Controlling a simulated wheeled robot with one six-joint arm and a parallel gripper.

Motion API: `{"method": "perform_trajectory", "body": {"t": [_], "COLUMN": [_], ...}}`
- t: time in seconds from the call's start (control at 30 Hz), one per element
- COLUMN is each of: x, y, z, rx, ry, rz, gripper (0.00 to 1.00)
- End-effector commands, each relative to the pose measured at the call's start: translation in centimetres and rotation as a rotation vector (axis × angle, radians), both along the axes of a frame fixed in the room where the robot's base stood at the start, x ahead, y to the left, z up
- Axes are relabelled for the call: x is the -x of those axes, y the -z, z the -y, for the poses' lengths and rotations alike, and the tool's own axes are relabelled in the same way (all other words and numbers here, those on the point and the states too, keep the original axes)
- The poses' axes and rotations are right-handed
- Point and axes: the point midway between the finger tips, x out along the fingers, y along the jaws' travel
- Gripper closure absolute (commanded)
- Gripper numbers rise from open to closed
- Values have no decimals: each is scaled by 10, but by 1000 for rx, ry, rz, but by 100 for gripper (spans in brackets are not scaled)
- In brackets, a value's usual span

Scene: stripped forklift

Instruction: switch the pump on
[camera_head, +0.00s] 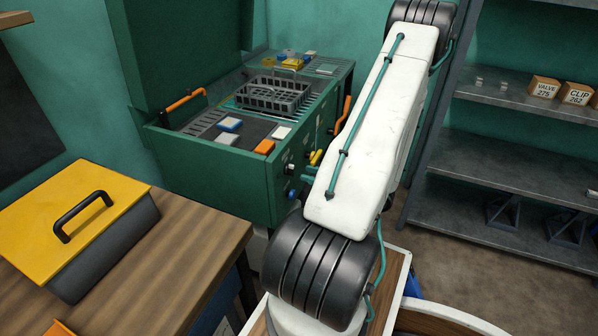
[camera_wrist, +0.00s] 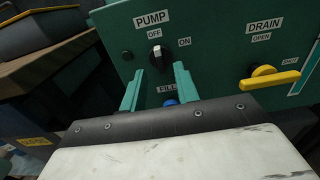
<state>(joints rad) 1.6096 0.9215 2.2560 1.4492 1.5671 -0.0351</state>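The pump knob (camera_wrist: 156,56) is a black rotary knob on the green panel (camera_wrist: 215,35). Its white mark appears to point up, toward the OFF label; the ON label is to its right. My gripper (camera_wrist: 158,84) is open, its two teal fingers pointing at the panel below and on either side of the knob. I see no contact with the knob. In the head view the knob (camera_head: 289,168) shows on the front of the green machine (camera_head: 210,165); my gripper is mostly hidden behind my arm there.
A yellow drain lever (camera_wrist: 270,79) sticks out right of the knob. A blue button (camera_wrist: 170,102) sits below, its label partly hidden by my fingers. A wooden bench (camera_head: 185,235) with a yellow-lidded box (camera_head: 75,215) stands left; shelves (camera_head: 510,185) stand right.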

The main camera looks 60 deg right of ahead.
Motion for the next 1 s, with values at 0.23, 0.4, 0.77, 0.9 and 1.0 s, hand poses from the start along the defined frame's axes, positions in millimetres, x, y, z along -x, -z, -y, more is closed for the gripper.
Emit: {"method": "perform_trajectory", "body": {"t": [0.23,0.4,0.77,0.9,1.0], "x": [-36,-44,-44,-44,-44], "y": [0,0,0,0,0], "z": [-4,-4,-4,-4,-4], "rx": [1,1,1,0,-5], "ry": [-5,-3,-2,-2,-2], "rz": [0,0,-1,-1,-1], "gripper": [69,69,100,100,100]}}
